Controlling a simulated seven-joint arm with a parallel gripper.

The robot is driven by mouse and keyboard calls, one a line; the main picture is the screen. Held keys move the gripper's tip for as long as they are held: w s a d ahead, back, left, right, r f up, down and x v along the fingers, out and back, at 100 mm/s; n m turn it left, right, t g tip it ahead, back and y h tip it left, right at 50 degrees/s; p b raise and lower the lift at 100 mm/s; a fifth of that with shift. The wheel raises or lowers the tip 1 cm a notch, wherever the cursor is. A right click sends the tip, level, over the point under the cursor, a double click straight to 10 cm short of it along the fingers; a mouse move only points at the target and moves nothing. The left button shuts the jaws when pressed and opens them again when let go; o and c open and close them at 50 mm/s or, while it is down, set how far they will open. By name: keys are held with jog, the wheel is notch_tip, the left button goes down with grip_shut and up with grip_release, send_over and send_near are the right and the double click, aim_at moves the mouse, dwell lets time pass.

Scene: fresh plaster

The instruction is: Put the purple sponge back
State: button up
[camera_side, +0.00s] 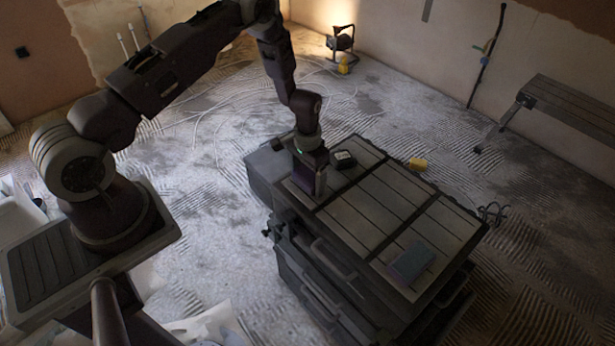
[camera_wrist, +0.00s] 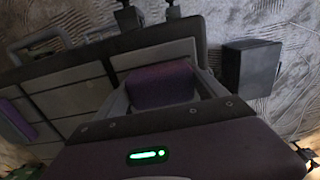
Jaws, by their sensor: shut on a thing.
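The purple sponge (camera_wrist: 162,84) sits between the two fingers of my gripper (camera_wrist: 165,95) in the wrist view, and the fingers are shut on it. In the side view my gripper (camera_side: 311,178) points down at the left end of the cabinet top (camera_side: 365,208). The sponge cannot be told apart from the gripper there. Whether its underside touches the top cannot be told. A pale panel of the top shows just beyond the sponge in the wrist view.
A dark side box (camera_wrist: 250,68) adjoins the cabinet's left end. Slatted panels between are bare. A yellow object (camera_side: 417,163) shows beyond the back edge.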

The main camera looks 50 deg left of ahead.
jog(key=shift+f, duration=0.1)
jog(key=o, duration=1.3)
jog(key=shift+c, duration=0.2)
notch_tip(320, 180, up, 13)
notch_tip(320, 180, up, 7)
send_over(307, 174)
jog(key=d, duration=0.2)
jog(key=s+d+r+t, duration=0.2)
jog(key=s+r, duration=0.5)
jog(key=r, duration=0.6)
jog(key=s+d+r+t, duration=0.1)
jog(key=s+r, duration=0.3)
jog(key=s, duration=0.6)
jog(key=s+d+r+t, duration=0.2)
jog(key=s+r, duration=0.1)
jog(key=s, duration=0.7)
jog(key=shift+s+r+t, duration=0.3)
jog(key=shift+r, duration=0.1)
